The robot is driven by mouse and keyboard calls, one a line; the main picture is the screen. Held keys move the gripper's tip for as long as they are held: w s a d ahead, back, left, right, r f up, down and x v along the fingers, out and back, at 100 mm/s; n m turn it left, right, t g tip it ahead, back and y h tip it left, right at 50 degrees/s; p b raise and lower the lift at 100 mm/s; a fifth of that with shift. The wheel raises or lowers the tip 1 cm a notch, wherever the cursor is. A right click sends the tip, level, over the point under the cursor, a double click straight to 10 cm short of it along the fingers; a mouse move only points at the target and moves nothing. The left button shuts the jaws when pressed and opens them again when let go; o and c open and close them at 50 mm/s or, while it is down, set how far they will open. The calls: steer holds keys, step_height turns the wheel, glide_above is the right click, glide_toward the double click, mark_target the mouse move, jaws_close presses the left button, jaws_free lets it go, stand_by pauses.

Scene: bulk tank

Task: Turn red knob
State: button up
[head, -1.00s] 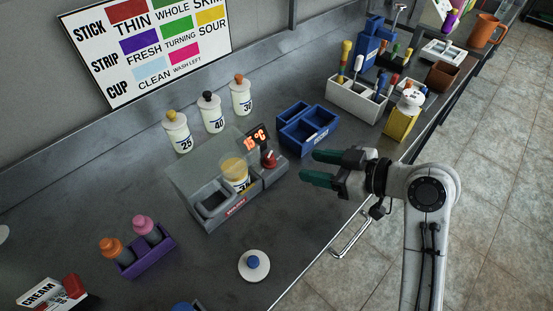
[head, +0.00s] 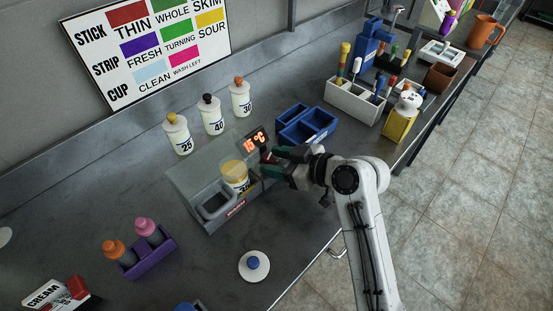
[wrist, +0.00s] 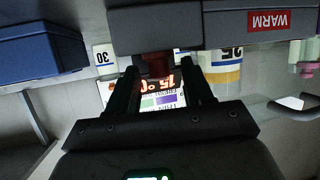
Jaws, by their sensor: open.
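The red knob (wrist: 155,63) is on the front of the grey warming unit (head: 210,193), beside its lit red display (head: 255,140). In the wrist view, which is upside down, the knob shows dark red between my fingertips. In the head view my gripper (head: 267,163) is at the knob and largely covers it. My gripper also shows in the wrist view (wrist: 160,75), with its two dark fingers apart on either side of the knob. I cannot tell whether the fingers touch it.
Blue bins (head: 306,126) stand close to the right. Numbered bottles (head: 212,115) stand behind. A white lid with a blue knob (head: 254,266) lies in front, and a purple holder (head: 148,258) is at the left.

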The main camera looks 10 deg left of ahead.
jaws_close()
stand_by(0.3)
steer(key=shift+s, duration=0.1)
